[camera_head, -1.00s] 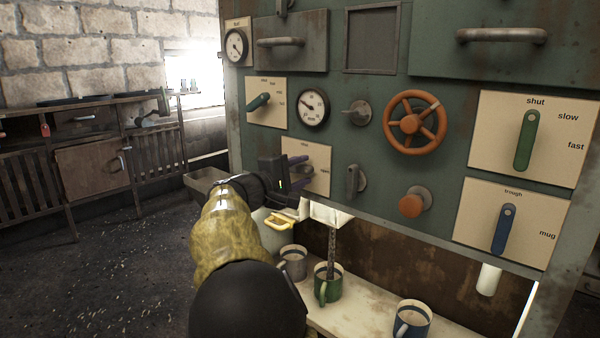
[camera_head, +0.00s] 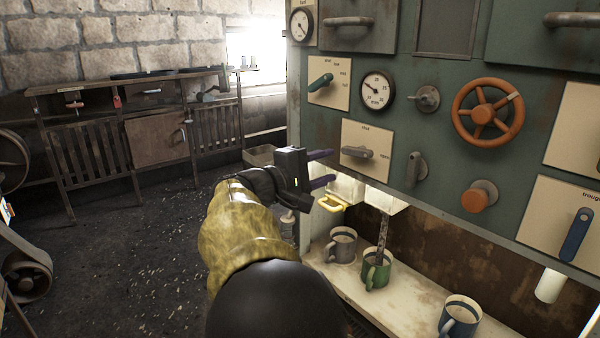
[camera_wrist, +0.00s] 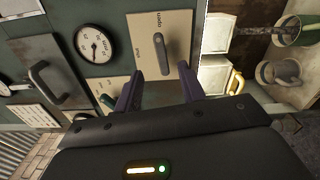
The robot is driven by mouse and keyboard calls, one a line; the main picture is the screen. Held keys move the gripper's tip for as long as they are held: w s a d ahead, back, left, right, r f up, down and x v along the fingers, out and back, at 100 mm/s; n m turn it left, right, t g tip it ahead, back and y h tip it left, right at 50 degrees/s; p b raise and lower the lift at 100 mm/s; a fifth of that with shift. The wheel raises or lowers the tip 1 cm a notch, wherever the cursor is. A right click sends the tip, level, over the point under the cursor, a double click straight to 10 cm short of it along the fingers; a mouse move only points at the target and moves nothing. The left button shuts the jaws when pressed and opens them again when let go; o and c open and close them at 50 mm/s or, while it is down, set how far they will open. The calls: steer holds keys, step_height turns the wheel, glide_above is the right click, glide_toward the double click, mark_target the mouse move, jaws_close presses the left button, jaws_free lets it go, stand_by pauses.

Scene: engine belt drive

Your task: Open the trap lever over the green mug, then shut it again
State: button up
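The trap lever (camera_head: 357,152) is a short grey handle on a cream plate marked "shut" above and "open" at the right. It lies level, one end toward "open"; it also shows in the wrist view (camera_wrist: 160,52). The green mug (camera_head: 376,270) stands upright on the shelf under a pale chute, with a dark speckled column reaching down into it. The green mug is partly cut off in the wrist view (camera_wrist: 288,31). My gripper (camera_head: 330,168) is open and empty, left of and apart from the lever; its purple fingers (camera_wrist: 160,76) show a clear gap.
A yellow handle (camera_head: 332,203) sits just below my gripper. A grey mug (camera_head: 341,246) and a blue mug (camera_head: 460,317) flank the green one. An orange handwheel (camera_head: 487,112) and an orange knob (camera_head: 480,196) are on the panel further right. Open floor lies left.

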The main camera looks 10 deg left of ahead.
steer(key=v, duration=0.6)
steer(key=shift+p, duration=0.35)
steer(key=shift+s, duration=0.1)
steer(key=s+d+f+m+g+y, duration=0.2)
steer(key=d+f+g+y, duration=0.45)
steer(key=d+f, duration=1.1)
steer(key=s+d+f+m+g+y, duration=0.2)
steer(key=s+f+m+y, duration=0.15)
steer(key=s+f, duration=0.4)
steer(key=s+d+f+m+g+y, duration=0.25)
steer(key=s+f+m, duration=0.25)
steer(key=s, duration=0.6)
step_height(320, 180, up, 31)
steer(key=p, duration=3.1)
steer(key=shift+w+t+p, duration=0.15)
steer(key=shift+t+p, duration=0.2)
steer(key=shift+t, duration=0.05)
